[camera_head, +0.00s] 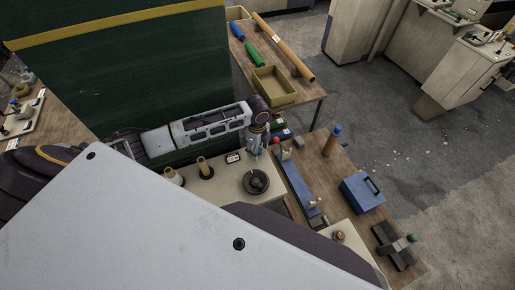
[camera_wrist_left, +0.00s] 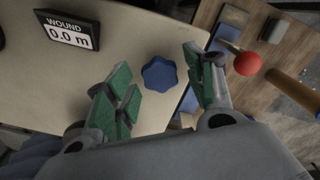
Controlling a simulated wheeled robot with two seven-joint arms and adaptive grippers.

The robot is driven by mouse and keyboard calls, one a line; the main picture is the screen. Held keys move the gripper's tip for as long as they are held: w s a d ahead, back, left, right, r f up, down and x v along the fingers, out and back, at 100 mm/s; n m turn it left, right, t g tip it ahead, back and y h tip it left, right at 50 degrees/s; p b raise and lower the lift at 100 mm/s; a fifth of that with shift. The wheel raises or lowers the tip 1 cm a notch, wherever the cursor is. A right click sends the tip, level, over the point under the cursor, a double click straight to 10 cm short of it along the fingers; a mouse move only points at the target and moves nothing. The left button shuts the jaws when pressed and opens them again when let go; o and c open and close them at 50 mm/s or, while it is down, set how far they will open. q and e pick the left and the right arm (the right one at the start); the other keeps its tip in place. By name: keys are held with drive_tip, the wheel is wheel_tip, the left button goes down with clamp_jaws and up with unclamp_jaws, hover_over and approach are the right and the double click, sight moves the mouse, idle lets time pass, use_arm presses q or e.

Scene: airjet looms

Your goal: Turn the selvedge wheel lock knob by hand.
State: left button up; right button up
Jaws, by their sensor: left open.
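The lock knob is a blue, lobed star knob (camera_wrist_left: 160,74) on a pale beige surface in the left wrist view. My left gripper (camera_wrist_left: 158,68) is open, with green-padded fingers on both sides of the knob and a visible gap to each. In the head view the left gripper (camera_head: 256,143) points down over the beige top, and I cannot make out the blue knob there. I cannot tell how high the fingertips are above the surface. A black round wheel (camera_head: 256,182) lies in front of the gripper on the same top. My right gripper is not in view.
A display reading "WOUND 0.0 m" (camera_wrist_left: 68,30) stands left of the knob. A red ball on a lever (camera_wrist_left: 247,63) is close to the right finger. Cones (camera_head: 204,168) stand on the beige top. A blue box (camera_head: 362,193) sits on the wooden table at right.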

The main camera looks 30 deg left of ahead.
use_arm(q)
drive_tip(key=shift+r, duration=0.15)
drive_tip(key=shift+r, duration=2.9)
drive_tip(key=shift+r, duration=0.1)
wheel_tip(320, 180, up, 12)
drive_tip(key=shift+f, duration=0.2)
